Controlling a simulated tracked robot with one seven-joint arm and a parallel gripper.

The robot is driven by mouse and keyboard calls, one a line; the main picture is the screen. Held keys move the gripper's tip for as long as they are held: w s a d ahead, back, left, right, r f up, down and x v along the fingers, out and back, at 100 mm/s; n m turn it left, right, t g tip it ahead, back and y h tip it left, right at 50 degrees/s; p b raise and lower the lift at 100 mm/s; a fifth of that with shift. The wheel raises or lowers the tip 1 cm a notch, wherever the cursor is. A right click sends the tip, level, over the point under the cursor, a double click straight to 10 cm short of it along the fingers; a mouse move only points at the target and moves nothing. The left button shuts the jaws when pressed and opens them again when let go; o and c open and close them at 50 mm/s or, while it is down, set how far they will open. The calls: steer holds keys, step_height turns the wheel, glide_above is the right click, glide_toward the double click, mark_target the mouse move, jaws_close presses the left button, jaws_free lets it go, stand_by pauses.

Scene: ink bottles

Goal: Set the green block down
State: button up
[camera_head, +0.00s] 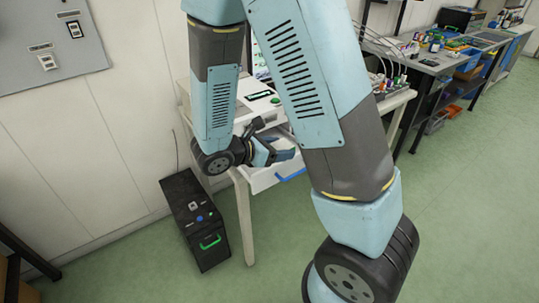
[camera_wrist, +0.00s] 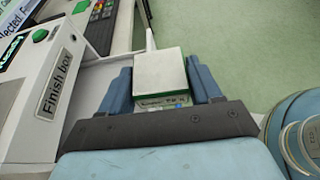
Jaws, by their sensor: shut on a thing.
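The green block (camera_wrist: 159,70) is in the wrist view, with a pale whitish face toward the camera and a green, printed edge below it. My gripper (camera_wrist: 159,76) has its two blue fingers on either side of the block and is shut on it. In the head view my gripper (camera_head: 278,154) is over a white tray or drawer (camera_head: 262,182) at the white table. The block cannot be made out in the head view. Whether it touches anything beneath it cannot be told.
A white box labelled "Finish box" (camera_wrist: 56,84) stands left of my gripper in the wrist view, with a dark keyboard-like thing (camera_wrist: 99,26) beyond it. A black case (camera_head: 196,222) stands on the floor beside the table. A cluttered workbench (camera_head: 430,62) is at the upper right.

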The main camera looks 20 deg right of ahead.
steer(key=shift+s+d, duration=0.3)
steer(key=shift+d, duration=0.45)
steer(key=shift+w+d+f, duration=0.1)
steer(key=shift+d, duration=0.1)
steer(key=w+f, duration=0.3)
steer(key=w, duration=0.1)
steer(key=w+f, duration=0.3)
steer(key=w, duration=0.1)
steer(key=w+f, duration=0.3)
steer(key=w, duration=0.2)
steer(key=shift+f, duration=0.2)
steer(key=shift+w+f, duration=0.2)
steer(key=shift+f, duration=1.55)
steer(key=o, duration=1.1)
